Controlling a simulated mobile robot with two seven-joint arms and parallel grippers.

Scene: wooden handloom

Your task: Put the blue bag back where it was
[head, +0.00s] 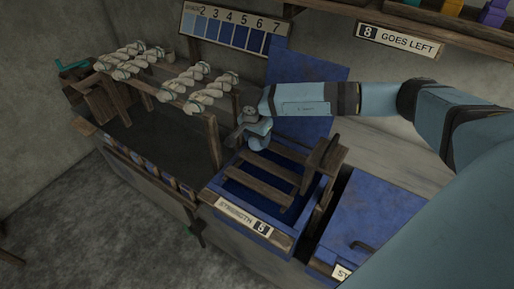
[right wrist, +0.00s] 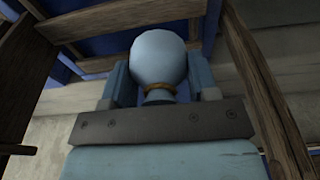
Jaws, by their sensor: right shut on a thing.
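My right gripper (head: 250,130) is shut on a pale blue, rounded bag (right wrist: 159,58) with an orange-brown tie round its neck. In the right wrist view, the gripper's fingers (right wrist: 160,88) stand on either side of the bag. In the head view, the bag (head: 259,144) shows small beside the gripper, near the back left of an open blue vat (head: 213,186) with wooden slats. Whether it touches the vat cannot be told. My left gripper is not in view.
The open vat is labelled "STRENGTH 5"; a closed blue vat (head: 375,225) stands to its right. Pale twisted skeins (head: 185,80) hang on rails at the left. A shelf (head: 440,22) with coloured things and a "8 GOES LEFT" sign (head: 397,40) runs along the upper right.

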